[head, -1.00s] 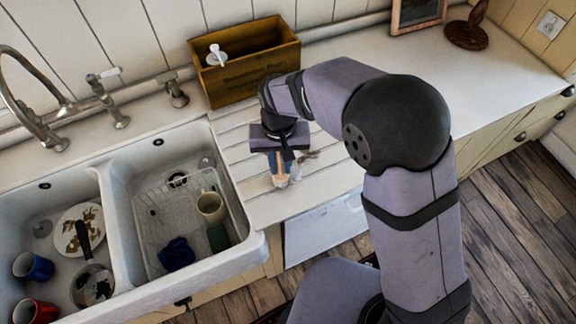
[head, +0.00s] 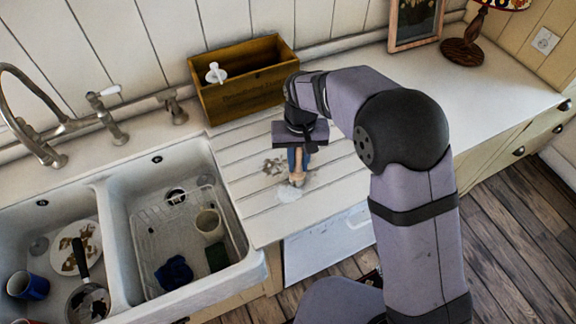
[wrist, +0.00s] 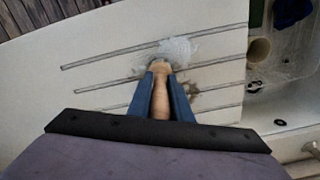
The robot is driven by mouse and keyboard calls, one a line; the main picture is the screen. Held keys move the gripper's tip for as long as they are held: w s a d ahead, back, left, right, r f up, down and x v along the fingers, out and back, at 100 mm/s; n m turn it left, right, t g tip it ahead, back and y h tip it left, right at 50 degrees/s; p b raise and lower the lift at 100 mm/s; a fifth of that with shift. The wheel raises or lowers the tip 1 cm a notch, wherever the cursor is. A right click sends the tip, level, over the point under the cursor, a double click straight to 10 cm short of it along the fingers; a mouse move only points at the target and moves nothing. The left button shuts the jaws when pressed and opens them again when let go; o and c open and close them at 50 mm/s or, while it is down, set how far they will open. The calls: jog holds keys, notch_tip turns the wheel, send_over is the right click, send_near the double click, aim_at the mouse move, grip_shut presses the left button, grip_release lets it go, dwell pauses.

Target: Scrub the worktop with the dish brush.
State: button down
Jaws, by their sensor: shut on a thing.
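My gripper (head: 298,160) is shut on the wooden handle of the dish brush (head: 298,179), held steeply with its head down at the grooved worktop (head: 240,180). In the wrist view the handle (wrist: 161,100) stands between the two blue fingers of my gripper (wrist: 161,92). The brush head is at a whitish wet smear (head: 289,193), which also shows in the wrist view (wrist: 177,49). The bristles are mostly hidden, and contact is hard to confirm. A brown stain (head: 273,166) lies just left of the brush; the wrist view shows it right of the handle (wrist: 192,90).
A wooden box (head: 235,100) with a white-handled thing stands behind my gripper. The double sink (head: 118,243) on the left holds a rack, a mug (head: 209,223), a plate (head: 75,240) and a pan. A picture frame (head: 415,22) and lamp stand back right. The right worktop is clear.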

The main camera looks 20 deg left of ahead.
jog(key=w+d, duration=0.4)
jog(key=shift+w+d, duration=0.15)
jog(key=shift+d, duration=0.05)
jog(key=shift+w+a, duration=0.15)
jog(key=shift+w, duration=0.1)
jog(key=w+a+p, duration=0.1)
jog(key=w+a, duration=0.2)
jog(key=shift+s+a, duration=0.1)
jog(key=shift+a, duration=0.25)
jog(key=s+a+p, duration=0.1)
jog(key=s+a, duration=0.7)
jog(key=s, duration=0.1)
jog(key=shift+a, duration=0.4)
jog(key=w+a+p, duration=0.2)
jog(key=w+a, duration=0.1)
jog(key=shift+w+a+p, duration=0.25)
jog(key=shift+w+p, duration=0.1)
jog(key=shift+w, duration=0.05)
jog(key=w+d, duration=0.9)
jog(key=shift+p, duration=0.3)
notch_tip(320, 180, up, 8)
jog(key=p, duration=0.5)
jog(key=shift+d, duration=0.15)
